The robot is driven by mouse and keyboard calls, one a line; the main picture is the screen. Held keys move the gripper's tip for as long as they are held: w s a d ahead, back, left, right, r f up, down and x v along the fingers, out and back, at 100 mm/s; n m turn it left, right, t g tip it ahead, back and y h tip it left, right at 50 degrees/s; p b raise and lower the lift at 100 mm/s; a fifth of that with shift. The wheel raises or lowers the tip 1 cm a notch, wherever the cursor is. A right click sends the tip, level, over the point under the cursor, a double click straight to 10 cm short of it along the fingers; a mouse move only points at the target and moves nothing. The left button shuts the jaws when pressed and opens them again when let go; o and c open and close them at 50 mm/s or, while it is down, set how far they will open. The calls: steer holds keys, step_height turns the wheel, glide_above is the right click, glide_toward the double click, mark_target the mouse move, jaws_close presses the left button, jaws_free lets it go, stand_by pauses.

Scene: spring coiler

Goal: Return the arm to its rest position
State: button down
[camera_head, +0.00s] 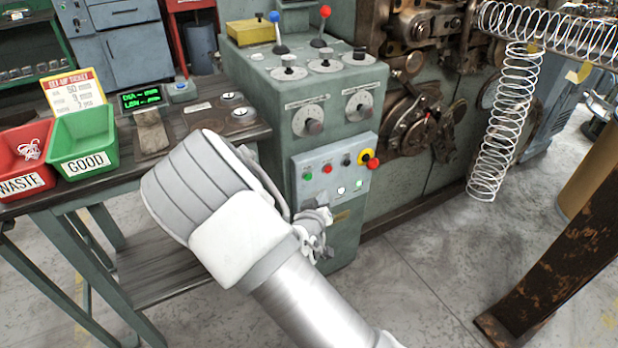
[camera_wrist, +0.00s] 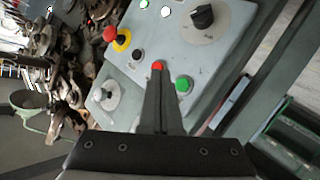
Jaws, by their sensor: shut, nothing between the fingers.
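My gripper (camera_wrist: 160,78) is shut and empty in the wrist view. Its dark fingers meet in one narrow column that points at the grey control panel (camera_wrist: 185,48). The tips overlap the panel just below its red button (camera_wrist: 158,65), with the green button (camera_wrist: 183,84) to the right. I cannot tell how far the tips are from the panel. In the head view my white and silver arm reaches up from the bottom, in front of the green cabinet's left side. The fingers are not clear there; the panel (camera_head: 336,172) shows to the right of the arm.
A bench at left carries a red WASTE bin (camera_head: 27,160), a green GOOD bin (camera_head: 84,141) and a small display (camera_head: 141,98). The coiler machine (camera_head: 420,100) stands behind. A long spring (camera_head: 497,150) hangs at right near a rusty post (camera_head: 560,250). Open floor (camera_head: 430,280) lies between.

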stand_by(0.4)
steer(key=s+d+r+m+g+y, duration=0.2)
steer(key=s+d+r+g, duration=0.3)
steer(key=r, duration=0.4)
steer(key=s+d+r+m+g+y, duration=0.2)
steer(key=s+r, duration=0.5)
steer(key=r, duration=0.2)
steer(key=s+d+r+g+h, duration=0.1)
steer(key=s+d+r, duration=0.35)
steer(key=s, duration=0.55)
steer(key=s+d+r+g+h, duration=0.1)
steer(key=s+d+r, duration=0.3)
steer(key=s, duration=0.6)
step_height(320, 180, up, 15)
steer(key=d+p, duration=0.1)
steer(key=p, duration=1.5)
steer(key=shift+w+p, duration=0.3)
steer(key=shift+w, duration=0.15)
steer(key=shift+f, duration=0.1)
